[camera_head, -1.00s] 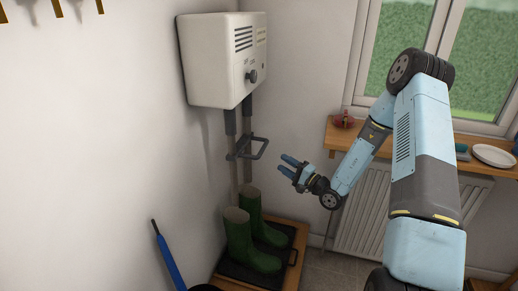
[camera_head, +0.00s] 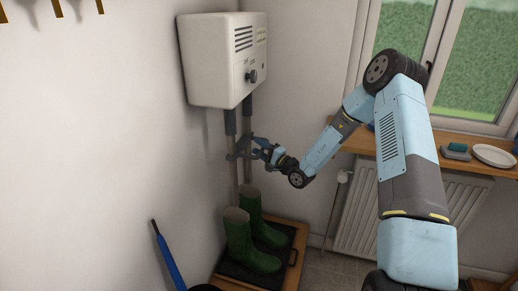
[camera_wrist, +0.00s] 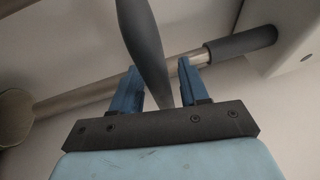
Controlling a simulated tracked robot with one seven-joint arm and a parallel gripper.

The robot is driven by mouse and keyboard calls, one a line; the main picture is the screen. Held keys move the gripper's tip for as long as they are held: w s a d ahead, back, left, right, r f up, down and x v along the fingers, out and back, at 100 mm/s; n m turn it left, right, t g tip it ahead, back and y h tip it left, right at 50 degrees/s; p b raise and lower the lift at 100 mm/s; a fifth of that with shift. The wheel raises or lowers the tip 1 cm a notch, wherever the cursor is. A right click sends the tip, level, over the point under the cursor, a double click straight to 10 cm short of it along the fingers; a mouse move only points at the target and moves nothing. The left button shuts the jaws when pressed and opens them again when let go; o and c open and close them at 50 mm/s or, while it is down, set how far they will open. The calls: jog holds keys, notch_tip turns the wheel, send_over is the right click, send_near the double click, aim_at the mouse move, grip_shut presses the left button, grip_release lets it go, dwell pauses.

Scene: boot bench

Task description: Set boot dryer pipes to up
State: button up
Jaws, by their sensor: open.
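The boot dryer (camera_head: 212,85) is a white wall box with a dark knob on its front. Two pipes (camera_head: 232,165) with dark upper sleeves hang from it towards the green boots. A dark handle (camera_head: 240,146) joins the pipes, partly hidden behind my gripper (camera_head: 258,147). In the wrist view my gripper (camera_wrist: 157,68) has its two blue fingers apart. The dark handle bar (camera_wrist: 145,40) runs between them, and I cannot tell whether either finger touches it. A metal pipe (camera_wrist: 90,101) with a dark sleeve (camera_wrist: 240,43) passes behind.
Green boots (camera_head: 240,240) stand on a dark tray on the wooden bench below. A wooden sill (camera_head: 360,142) over a radiator (camera_head: 360,210) lies right, with a white plate (camera_head: 494,156). A blue handle (camera_head: 168,258) leans at lower left.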

jog(key=shift+w+a, duration=0.15)
grip_shut()
dwell(0.4)
jog(key=shift+r, duration=0.1)
